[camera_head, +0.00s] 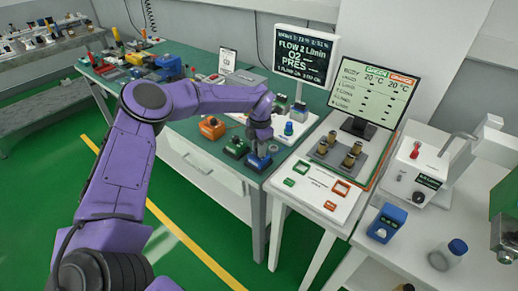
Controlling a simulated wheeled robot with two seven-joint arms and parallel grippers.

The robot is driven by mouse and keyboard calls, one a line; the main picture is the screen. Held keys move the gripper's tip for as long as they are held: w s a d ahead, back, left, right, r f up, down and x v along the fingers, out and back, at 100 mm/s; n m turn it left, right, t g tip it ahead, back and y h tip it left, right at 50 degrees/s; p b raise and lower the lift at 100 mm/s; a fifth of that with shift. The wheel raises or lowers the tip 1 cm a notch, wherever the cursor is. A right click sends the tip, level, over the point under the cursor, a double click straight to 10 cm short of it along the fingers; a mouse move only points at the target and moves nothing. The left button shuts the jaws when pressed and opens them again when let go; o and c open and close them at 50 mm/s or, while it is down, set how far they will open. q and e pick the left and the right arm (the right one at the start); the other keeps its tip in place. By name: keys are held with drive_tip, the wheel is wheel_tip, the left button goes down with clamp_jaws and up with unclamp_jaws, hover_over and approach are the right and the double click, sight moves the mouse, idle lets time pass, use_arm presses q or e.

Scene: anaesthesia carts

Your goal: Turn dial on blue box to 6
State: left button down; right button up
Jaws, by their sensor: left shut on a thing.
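A small blue box (259,163) sits at the front right corner of the green-topped workbench. My left gripper (257,150) reaches down from above onto the top of this box. It is shut on the dial there. The fingers hide the dial, and I cannot read its number or marks. A second blue box (386,225), with a pale face and a dark round part, stands apart on the white table at the right.
Beside the held box are a green box (236,148) and an orange box (212,128). Two screens (305,55) (371,95) rise behind. A grey plate with brass weights (338,153) is to the right. A blue-capped jar (448,255) stands at the lower right.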

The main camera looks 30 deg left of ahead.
use_arm(q)
drive_tip(key=m, duration=0.3)
drive_tip(key=shift+m, duration=0.4)
drive_tip(key=m, duration=0.4)
drive_tip(key=shift+m, duration=0.3)
drive_tip(key=m+p, duration=0.1)
drive_tip(key=m, duration=0.3)
drive_tip(key=shift+s, duration=0.1)
drive_tip(key=shift+m+h, duration=0.3)
drive_tip(key=shift+m, duration=1.8)
drive_tip(key=c, duration=0.9)
unclamp_jaws()
